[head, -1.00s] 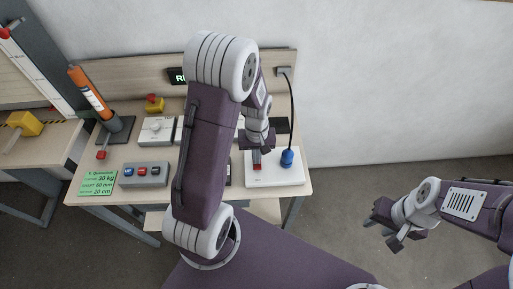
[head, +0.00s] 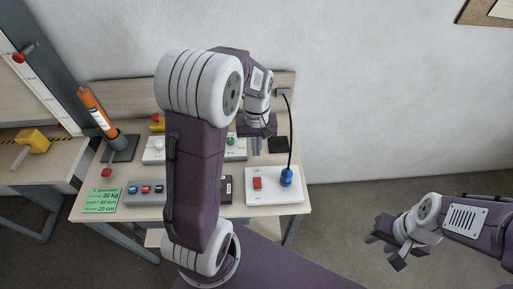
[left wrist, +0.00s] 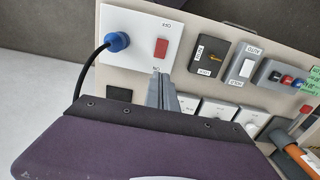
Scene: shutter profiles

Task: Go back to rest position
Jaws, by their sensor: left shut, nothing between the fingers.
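My left gripper (head: 257,146) is shut and empty. It is above the back part of the workbench, behind the white switch box (head: 285,196) in the head view. In the left wrist view its grey fingers (left wrist: 163,92) are together, apart from the white box and its red rocker switch (left wrist: 161,48). My right gripper (head: 384,247) hangs over the floor to the right of the bench, holding nothing; its dark fingers look spread apart. My left forearm hides the middle of the bench in the head view.
A blue plug (head: 286,177) with a black cable stands on the white box. A grey button box (head: 145,192), a green card (head: 103,201) and an orange cartridge (head: 97,112) are at the left. A second bench with a yellow-handled tool (head: 34,141) stands farther left. The floor at right is clear.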

